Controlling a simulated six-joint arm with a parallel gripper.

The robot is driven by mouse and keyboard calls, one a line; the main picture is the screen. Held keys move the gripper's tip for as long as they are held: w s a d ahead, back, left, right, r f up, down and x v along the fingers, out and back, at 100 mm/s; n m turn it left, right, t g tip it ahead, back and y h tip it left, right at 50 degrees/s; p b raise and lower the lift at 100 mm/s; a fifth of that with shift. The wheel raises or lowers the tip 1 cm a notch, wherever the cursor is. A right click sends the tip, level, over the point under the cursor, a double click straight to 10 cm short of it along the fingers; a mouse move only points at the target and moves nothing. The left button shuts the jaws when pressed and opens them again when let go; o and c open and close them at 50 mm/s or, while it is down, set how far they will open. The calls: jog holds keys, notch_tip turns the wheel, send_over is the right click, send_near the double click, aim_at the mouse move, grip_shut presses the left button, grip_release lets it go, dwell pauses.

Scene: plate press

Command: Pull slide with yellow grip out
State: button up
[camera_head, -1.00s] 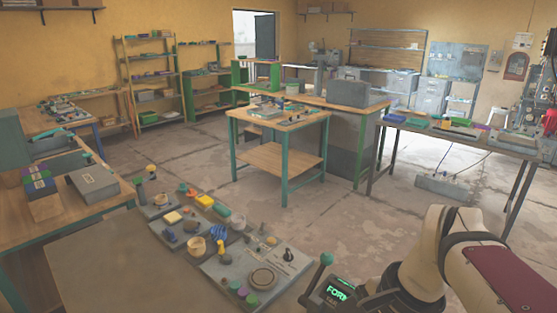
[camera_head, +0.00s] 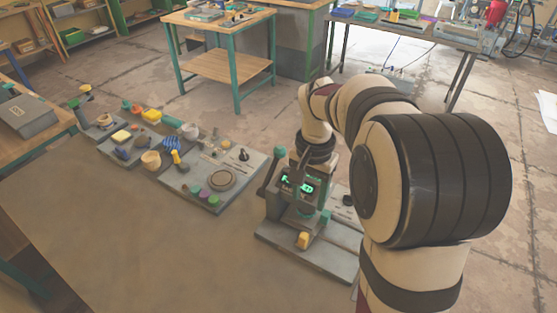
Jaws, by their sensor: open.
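The press (camera_head: 276,205) stands on a grey base plate (camera_head: 330,258) at the front of the bench. It has a side lever with a green knob (camera_head: 280,151) and a lit green display. The small yellow grip (camera_head: 303,240) sits low at the front of the press. The slide it belongs to is too small to make out clearly. My gripper (camera_head: 308,172) is open and points down in front of the press's upper part, above and apart from the yellow grip. Its fingers are hard to separate from the dark press, and my arm covers the right side.
Left of the press is a grey board (camera_head: 236,187) with a round disc and coloured knobs. Further left are boards with small blocks, cups and a yellow-handled tool (camera_head: 177,158). The brown bench surface (camera_head: 150,240) in front is clear.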

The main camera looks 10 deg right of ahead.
aim_at(304, 235)
notch_tip(304, 235, down, 16)
jog(key=shift+r, duration=0.15)
grip_shut()
dwell(0.3)
dwell(1.2)
